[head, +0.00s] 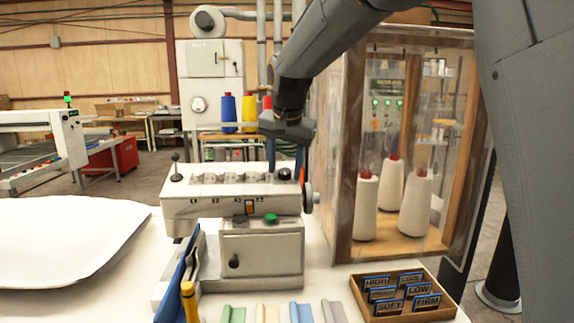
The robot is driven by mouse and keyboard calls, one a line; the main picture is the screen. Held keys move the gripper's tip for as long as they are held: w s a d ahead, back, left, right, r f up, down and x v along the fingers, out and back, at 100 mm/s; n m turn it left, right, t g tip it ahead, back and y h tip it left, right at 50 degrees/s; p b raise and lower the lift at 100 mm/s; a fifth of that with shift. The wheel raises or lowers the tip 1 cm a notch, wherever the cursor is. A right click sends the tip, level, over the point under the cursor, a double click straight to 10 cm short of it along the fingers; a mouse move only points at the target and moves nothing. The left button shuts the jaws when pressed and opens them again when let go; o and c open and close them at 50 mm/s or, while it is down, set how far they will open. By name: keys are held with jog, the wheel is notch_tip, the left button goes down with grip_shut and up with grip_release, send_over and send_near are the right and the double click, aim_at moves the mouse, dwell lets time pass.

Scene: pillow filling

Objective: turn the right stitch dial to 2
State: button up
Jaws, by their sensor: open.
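The stitching machine (232,200) is a cream box on the white table, with a row of small pale knobs along its sloping top. At the right end of that row is a dark round dial (285,174), which I take to be the right stitch dial. My gripper (286,172) points down over this end, open, with one blue finger on each side of the dark dial. I cannot tell whether the fingers touch it. The dial's marks and setting are too small to read.
A clear cabinet with white cones (367,205) stands close on the right. A wooden tray (442,312) of labelled tags and a white pillow (65,240) lie on the table.

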jog(key=shift+f, duration=0.1)
jog(key=shift+d, duration=0.1)
jog(key=c, duration=1.1)
jog(key=shift+o, duration=0.2)
jog(key=shift+n, duration=0.4)
jog(key=n+p, duration=0.1)
jog(key=n, duration=0.2)
jog(key=n+p, duration=0.1)
jog(key=n, duration=0.3)
jog(key=shift+w+d+n+y, duration=0.1)
jog(key=shift+n+y, duration=0.2)
jog(key=n+p, duration=0.1)
jog(key=n, duration=0.2)
jog(key=shift+n+g, duration=0.3)
jog(key=shift+w+n, duration=0.15)
jog(key=shift+n, duration=1.75)
